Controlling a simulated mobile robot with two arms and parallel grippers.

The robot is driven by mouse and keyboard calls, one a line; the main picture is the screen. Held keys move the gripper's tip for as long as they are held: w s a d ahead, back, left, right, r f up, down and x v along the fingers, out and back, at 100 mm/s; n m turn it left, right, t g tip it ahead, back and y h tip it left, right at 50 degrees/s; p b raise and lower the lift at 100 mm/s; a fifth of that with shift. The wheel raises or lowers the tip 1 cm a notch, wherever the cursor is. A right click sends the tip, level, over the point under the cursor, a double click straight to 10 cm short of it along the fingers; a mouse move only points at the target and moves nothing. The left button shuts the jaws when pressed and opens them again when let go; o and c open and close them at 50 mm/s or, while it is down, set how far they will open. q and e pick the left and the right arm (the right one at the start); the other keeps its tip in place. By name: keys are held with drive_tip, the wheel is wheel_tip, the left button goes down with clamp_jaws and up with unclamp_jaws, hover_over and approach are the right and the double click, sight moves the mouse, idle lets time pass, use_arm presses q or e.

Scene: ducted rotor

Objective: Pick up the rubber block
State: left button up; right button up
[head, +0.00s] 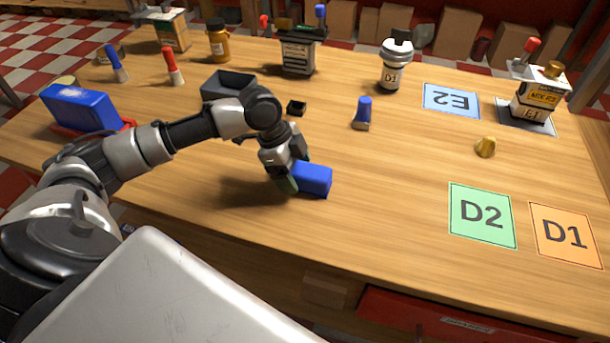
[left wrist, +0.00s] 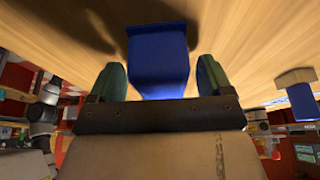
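A blue block (head: 315,179), which I take to be the rubber block, is on the near middle of the wooden table (head: 400,170). My left gripper (head: 287,182) is low over the table at the block's left end. In the left wrist view the block (left wrist: 157,62) lies between the two green fingertips (left wrist: 160,80), with a narrow gap on each side. The left gripper looks open around it, not touching. The gripper hides the block's left end in the head view. My right gripper is not in view.
A blue-capped piece (head: 362,113) and a small black box (head: 296,108) stand behind the block. A dark bin (head: 228,86) is behind my left arm. A larger blue box (head: 80,107) is at left. Green D2 (head: 482,214) and orange D1 (head: 565,235) mats lie at right.

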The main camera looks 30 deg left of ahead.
sight(301, 168)
use_arm(q)
drive_tip(key=c, duration=0.9)
drive_tip(key=shift+r, duration=0.15)
wheel_tip(301, 168, up, 4)
drive_tip(key=shift+p, duration=0.3)
drive_tip(key=d+r+p, duration=0.1)
drive_tip(key=d+r, duration=0.6)
drive_tip(key=d, duration=0.5)
drive_tip(key=a+r+n+t+y+p, duration=0.1)
drive_tip(key=n+p, duration=0.1)
drive_tip(key=n, duration=0.3)
drive_tip(key=a+n+t+y+p, duration=0.1)
drive_tip(key=n+y+p, duration=0.1)
drive_tip(key=n, duration=0.3)
drive_tip(key=a+r+n+t+y+p, duration=0.1)
drive_tip(key=n+p, duration=0.2)
drive_tip(key=n, duration=0.2)
drive_tip(key=shift+s+a+r+t, duration=0.1)
drive_tip(key=shift+a+r+t, duration=0.1)
drive_tip(key=shift+r+t, duration=0.15)
